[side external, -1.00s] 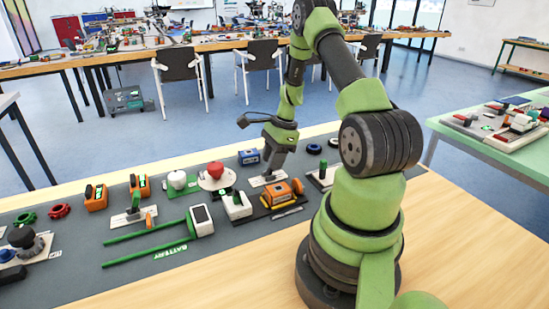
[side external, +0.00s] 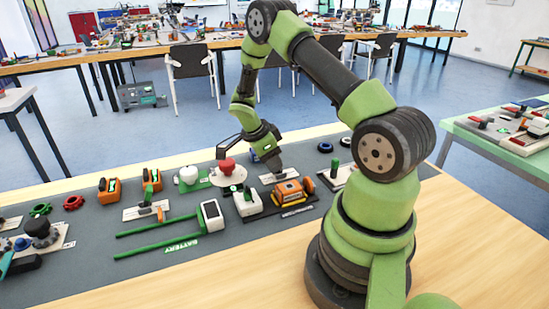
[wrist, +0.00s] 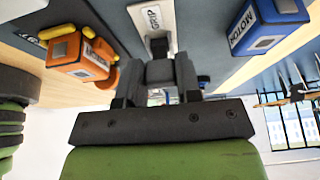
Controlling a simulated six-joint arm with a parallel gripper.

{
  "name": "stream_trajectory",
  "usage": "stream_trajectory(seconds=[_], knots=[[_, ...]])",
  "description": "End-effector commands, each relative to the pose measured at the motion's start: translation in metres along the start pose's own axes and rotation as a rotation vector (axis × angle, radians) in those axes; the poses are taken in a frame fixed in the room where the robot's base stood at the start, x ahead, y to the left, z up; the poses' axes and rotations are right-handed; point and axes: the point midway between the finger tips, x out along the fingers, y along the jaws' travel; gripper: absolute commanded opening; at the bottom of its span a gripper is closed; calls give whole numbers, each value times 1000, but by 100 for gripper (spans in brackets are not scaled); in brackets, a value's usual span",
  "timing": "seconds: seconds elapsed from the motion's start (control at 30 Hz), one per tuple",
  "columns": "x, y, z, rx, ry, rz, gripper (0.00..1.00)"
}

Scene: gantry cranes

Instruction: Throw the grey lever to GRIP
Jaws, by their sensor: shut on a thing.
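A white plate with a GRIP label (wrist: 151,18) lies on the dark mat; the plate also shows in the side external view (side external: 270,179). The dark grey lever base (wrist: 158,46) sits on this plate, directly in front of my fingers. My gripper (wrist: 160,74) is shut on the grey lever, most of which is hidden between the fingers. In the side external view my gripper (side external: 277,170) is low over the plate, tilted with its wrist to the left of its tip.
An orange motor box (wrist: 80,57) and a blue motor box (wrist: 262,25) flank the plate. A red knob (side external: 227,165) stands close left of my gripper. A white switch block (side external: 247,203) and a green-handled lever (side external: 335,168) are nearby. The wooden front edge is clear.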

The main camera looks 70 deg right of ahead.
Motion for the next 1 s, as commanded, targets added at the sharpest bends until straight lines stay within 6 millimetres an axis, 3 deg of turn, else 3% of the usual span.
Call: stream_trajectory(seconds=[0.73, 0.77, 0.83, 0.87, 1.0], knots=[[0, 0, 5, 1, 90, 0, 8], [1, 0, 5, 0, 90, 0, 36], [1, 0, 5, 0, 90, 0, 52], [1, 0, 5, 0, 90, 0, 57], [1, 0, 5, 1, 90, 1, 57]])
